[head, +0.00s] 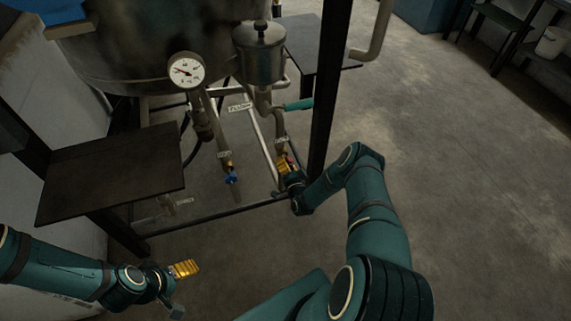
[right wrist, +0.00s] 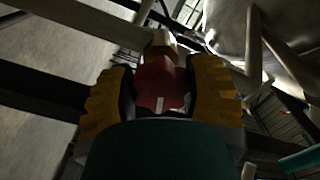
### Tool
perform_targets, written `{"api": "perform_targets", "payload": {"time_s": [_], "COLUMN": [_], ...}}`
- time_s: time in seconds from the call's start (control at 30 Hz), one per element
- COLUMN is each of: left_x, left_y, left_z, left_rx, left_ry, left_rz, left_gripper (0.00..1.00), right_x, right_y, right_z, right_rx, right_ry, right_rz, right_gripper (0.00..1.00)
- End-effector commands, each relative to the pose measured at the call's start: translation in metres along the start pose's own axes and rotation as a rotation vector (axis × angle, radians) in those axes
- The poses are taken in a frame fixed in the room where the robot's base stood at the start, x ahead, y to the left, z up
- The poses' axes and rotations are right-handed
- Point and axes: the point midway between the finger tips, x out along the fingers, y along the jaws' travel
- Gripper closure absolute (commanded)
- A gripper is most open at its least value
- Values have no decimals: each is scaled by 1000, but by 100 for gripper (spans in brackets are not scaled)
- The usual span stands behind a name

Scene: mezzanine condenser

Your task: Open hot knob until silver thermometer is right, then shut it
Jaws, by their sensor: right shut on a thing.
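The hot knob is a red, faceted knob (right wrist: 160,84) on a brass-coloured valve body in the right wrist view. My right gripper (right wrist: 160,98) has its yellow fingers on both sides of it, shut on it. In the head view my right gripper (head: 286,165) is at the lower end of a pipe, and its fingers mostly hide the knob. The silver thermometer (head: 186,71) is a round white dial with a silver rim on the tank's front. Its needle points to the upper left; the scale is too small to read. My left gripper (head: 186,269) is away from the pipes at lower left.
A blue knob (head: 231,177) hangs on the pipe left of the right gripper. A teal handle (head: 299,104) sticks out above, near a label reading FLUSH (head: 240,106). A dark post (head: 330,85) stands close to my right arm. A dark shelf (head: 112,172) is at left.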

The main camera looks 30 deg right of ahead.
Motion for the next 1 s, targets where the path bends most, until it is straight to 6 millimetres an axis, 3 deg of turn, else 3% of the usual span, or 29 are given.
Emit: {"api": "perform_targets", "payload": {"time_s": [0.23,0.27,0.33,0.73,0.87,1.0], "left_x": [0,0,0,0,0,0], "left_y": [0,0,0,0,0,0], "left_z": [0,0,0,0,0,0], "left_rx": [0,0,0,0,0,0], "left_ry": [0,0,0,0,0,0], "left_rz": [0,0,0,0,0,0], "left_gripper": [22,22,22,22,22,22], "right_x": [-1,-1,-1,-5,-22,-50], "right_y": [1,1,1,1,1,1], "right_z": [1,1,1,0,0,0], "right_rx": [1,1,2,2,3,4], "right_ry": [-2,-2,-2,-1,-2,-2], "right_rz": [3,3,3,1,2,5], "right_gripper": [83,38,15,15,15,15]}}
